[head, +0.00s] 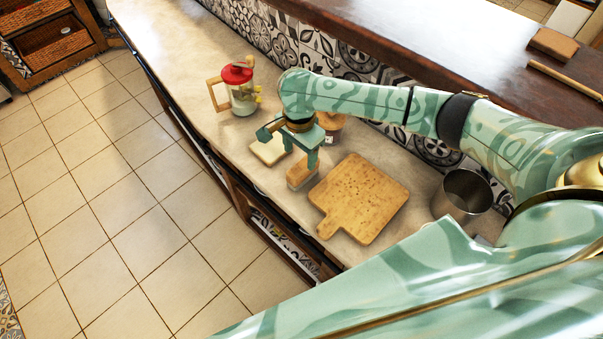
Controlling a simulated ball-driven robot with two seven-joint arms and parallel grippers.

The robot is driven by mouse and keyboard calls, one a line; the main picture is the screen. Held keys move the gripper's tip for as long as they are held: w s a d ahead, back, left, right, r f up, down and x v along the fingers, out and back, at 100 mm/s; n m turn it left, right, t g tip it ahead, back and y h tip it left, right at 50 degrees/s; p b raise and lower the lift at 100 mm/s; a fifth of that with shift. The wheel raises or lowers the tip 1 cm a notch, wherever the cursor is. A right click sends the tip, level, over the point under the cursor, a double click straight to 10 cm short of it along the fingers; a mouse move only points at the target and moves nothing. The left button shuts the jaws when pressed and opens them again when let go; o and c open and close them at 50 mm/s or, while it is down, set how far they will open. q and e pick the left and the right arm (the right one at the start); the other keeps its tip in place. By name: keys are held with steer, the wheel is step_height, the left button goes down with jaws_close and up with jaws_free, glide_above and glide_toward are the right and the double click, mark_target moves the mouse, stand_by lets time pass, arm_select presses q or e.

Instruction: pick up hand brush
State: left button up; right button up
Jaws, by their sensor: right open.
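The hand brush (301,173) appears as a small brown wooden block with a paler side. It lies on the pale countertop (205,112) near the front edge, left of a wooden cutting board. My right gripper (300,157) is open and points down, with its fingers just above the brush. The gripper partly covers the brush's far end. I cannot tell whether a finger touches it. My left gripper is not in view.
The cutting board (360,196) lies close to the brush's right. A metal pot (463,194) stands further right. A pale square block (269,150), a brown-lidded jar (331,125) and a red-topped glass jar (240,90) stand nearby. The counter's far left is clear.

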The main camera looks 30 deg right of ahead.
mark_target(303, 164)
steer(key=shift+w+d+f, duration=0.1)
steer(key=shift+f, duration=0.85)
steer(key=shift+d+f+b, duration=0.1)
steer(key=shift+f+b, duration=0.1)
steer(key=shift+b, duration=0.15)
steer(key=f+b, duration=0.2)
steer(key=f, duration=0.1)
steer(key=f+b, duration=0.1)
steer(key=f, duration=0.1)
steer(key=shift+s+d, duration=0.2)
steer(key=shift+s, duration=0.05)
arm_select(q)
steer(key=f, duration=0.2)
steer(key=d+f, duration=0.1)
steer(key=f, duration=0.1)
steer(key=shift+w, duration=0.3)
arm_select(e)
steer(key=shift+r, duration=0.2)
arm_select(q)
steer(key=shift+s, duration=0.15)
arm_select(e)
steer(key=c, duration=1.2)
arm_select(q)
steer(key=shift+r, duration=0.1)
